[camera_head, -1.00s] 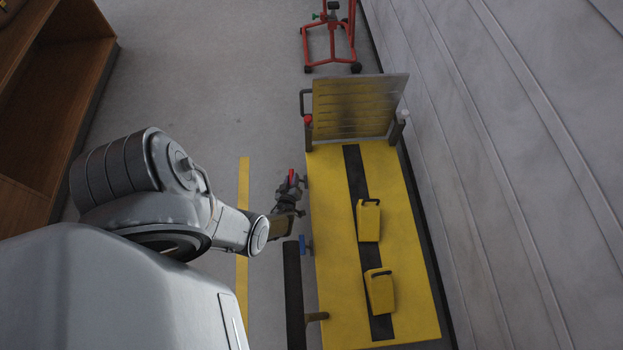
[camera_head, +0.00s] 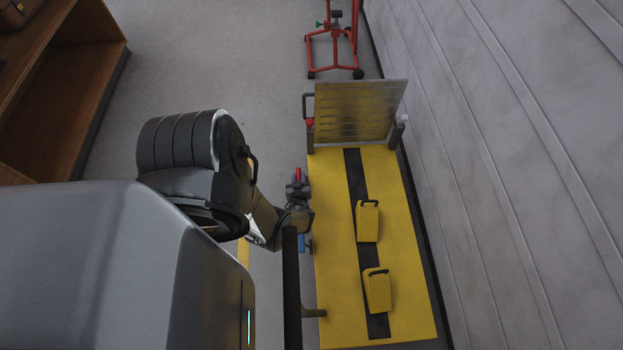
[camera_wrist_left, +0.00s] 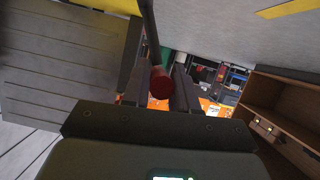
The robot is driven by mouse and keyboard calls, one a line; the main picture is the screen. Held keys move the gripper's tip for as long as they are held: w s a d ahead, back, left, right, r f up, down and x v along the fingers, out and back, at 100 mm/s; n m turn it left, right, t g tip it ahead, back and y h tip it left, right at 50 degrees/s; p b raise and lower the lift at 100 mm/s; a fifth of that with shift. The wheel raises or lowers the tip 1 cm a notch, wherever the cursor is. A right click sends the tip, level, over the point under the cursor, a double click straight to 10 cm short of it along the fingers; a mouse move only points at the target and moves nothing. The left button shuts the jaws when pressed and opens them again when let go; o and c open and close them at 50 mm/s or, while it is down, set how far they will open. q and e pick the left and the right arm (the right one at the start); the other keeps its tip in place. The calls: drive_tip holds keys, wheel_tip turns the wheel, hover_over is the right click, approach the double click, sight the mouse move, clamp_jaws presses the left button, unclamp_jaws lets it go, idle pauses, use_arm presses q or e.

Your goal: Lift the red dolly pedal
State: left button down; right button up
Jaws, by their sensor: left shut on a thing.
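The red pedal (camera_head: 298,174) sits at the left edge of the yellow lift platform (camera_head: 335,260) in the head view. My left gripper (camera_head: 298,189) is at the pedal, shut on it, and partly covers it. In the left wrist view a red cylinder end (camera_wrist_left: 160,84) shows between the two dark fingers, below a dark bar. A blue pedal (camera_head: 303,243) is lower along the same platform edge, near my left forearm. My right gripper is not in view.
A grey-brown upright plate (camera_head: 358,110) stands at the platform's far end, with a red-marked handle at its left. Two yellow blocks (camera_head: 368,222) stand on the platform. A red stand (camera_head: 334,45) is behind, a wooden shelf (camera_head: 75,90) left, a grey wall right.

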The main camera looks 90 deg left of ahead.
use_arm(q)
drive_tip(key=shift+a+r, duration=0.1)
drive_tip(key=c, duration=1)
unclamp_jaws()
drive_tip(key=shift+o, duration=0.2)
drive_tip(key=shift+d+r+p, duration=0.25)
drive_tip(key=shift+d+p, duration=0.15)
drive_tip(key=shift+d, duration=0.15)
drive_tip(key=p+v, duration=0.3)
drive_tip(key=v, duration=0.3)
drive_tip(key=shift+d, duration=0.25)
